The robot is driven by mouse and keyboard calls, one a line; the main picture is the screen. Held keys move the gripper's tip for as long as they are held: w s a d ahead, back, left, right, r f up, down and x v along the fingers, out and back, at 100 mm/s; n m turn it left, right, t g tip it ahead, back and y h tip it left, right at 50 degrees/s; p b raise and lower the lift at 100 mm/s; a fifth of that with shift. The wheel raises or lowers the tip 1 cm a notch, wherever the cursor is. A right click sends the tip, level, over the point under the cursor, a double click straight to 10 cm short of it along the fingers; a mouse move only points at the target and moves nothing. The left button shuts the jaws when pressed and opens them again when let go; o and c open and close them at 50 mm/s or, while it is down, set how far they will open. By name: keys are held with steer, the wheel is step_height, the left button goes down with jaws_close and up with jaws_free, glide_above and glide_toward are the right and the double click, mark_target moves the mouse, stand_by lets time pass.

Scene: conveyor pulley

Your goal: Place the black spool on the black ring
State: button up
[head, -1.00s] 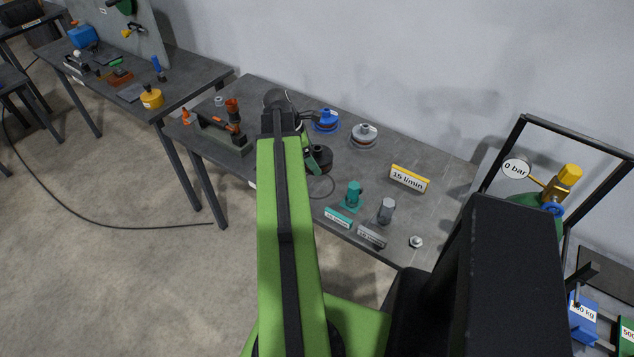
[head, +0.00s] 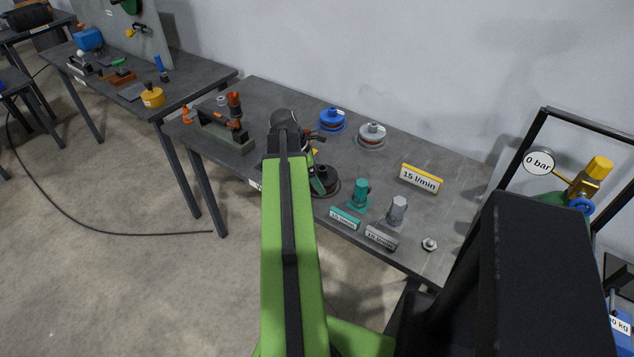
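The black spool (head: 327,182) is low over the front part of the table, just right of my arm. The black ring (head: 338,190) shows as a thin dark rim around the spool's base on its right. I cannot tell whether the spool touches the ring or hangs slightly above it. My gripper (head: 319,182) is at the spool's left side, shut on it; my arm hides part of the gripper and the spool's left side.
A blue spool (head: 332,119) and a grey spool (head: 372,134) stand farther back on the table (head: 290,100). Teal (head: 360,193) and grey (head: 397,209) fittings stand to the right. A yellow "15 l/min" sign (head: 421,178) and a green-grey fixture (head: 228,134) are nearby.

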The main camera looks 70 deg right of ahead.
steer(key=o, duration=1.9)
steer(key=shift+r, duration=0.15)
steer(key=p+v, duration=1.1)
steer(key=shift+w+a+r, duration=0.1)
steer(key=shift+w+r, duration=0.05)
steer(key=shift+r, duration=0.2)
